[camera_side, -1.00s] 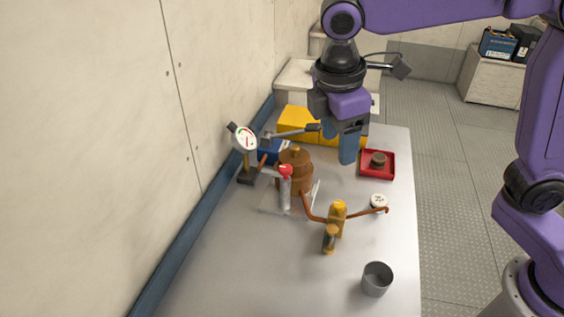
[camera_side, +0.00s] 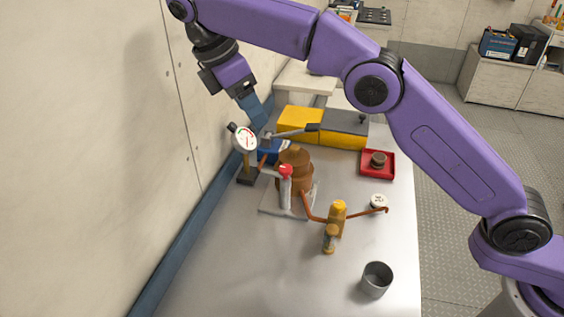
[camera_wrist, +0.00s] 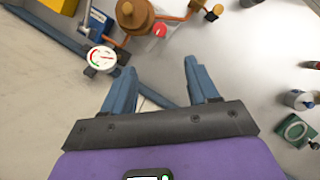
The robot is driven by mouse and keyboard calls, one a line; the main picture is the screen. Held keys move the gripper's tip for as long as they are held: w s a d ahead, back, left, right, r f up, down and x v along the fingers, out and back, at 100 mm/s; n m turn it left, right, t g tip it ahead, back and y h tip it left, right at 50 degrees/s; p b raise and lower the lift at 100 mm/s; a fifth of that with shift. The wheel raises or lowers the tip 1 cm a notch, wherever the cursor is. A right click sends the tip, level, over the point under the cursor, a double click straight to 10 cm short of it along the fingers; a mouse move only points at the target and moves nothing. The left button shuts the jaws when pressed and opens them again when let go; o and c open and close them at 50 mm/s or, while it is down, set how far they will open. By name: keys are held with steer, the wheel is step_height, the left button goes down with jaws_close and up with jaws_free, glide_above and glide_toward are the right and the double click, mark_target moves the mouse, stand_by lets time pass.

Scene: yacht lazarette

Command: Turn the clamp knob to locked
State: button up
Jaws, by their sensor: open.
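A red knob (camera_side: 285,170) tops a pale upright post beside a brown, stepped round housing (camera_side: 295,160); it also shows in the wrist view (camera_wrist: 159,31). I cannot read its locked or unlocked position. A white dial gauge (camera_side: 244,138) with a red and green scale stands to its left, near the wall. My gripper (camera_side: 258,120) is above and behind the gauge in the side view, close to the wall. In the wrist view its two blue fingers (camera_wrist: 160,72) are spread apart with nothing between them. They are clear of the red knob.
A copper pipe joins the housing to a brass valve (camera_side: 336,220). A lever handle (camera_side: 295,131) stretches behind the housing. A blue box (camera_side: 272,150), yellow boxes (camera_side: 300,122) and a red tray (camera_side: 366,173) stand farther back. A grey cup (camera_side: 377,279) stands in front. The front-left tabletop is clear.

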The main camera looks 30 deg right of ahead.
steer(key=shift+f, duration=0.1)
glide_toward(285, 168)
steer(key=x, duration=0.8)
steer(key=shift+f, duration=0.15)
stand_by(0.5)
steer(key=c, duration=1)
steer(key=shift+c, duration=0.2)
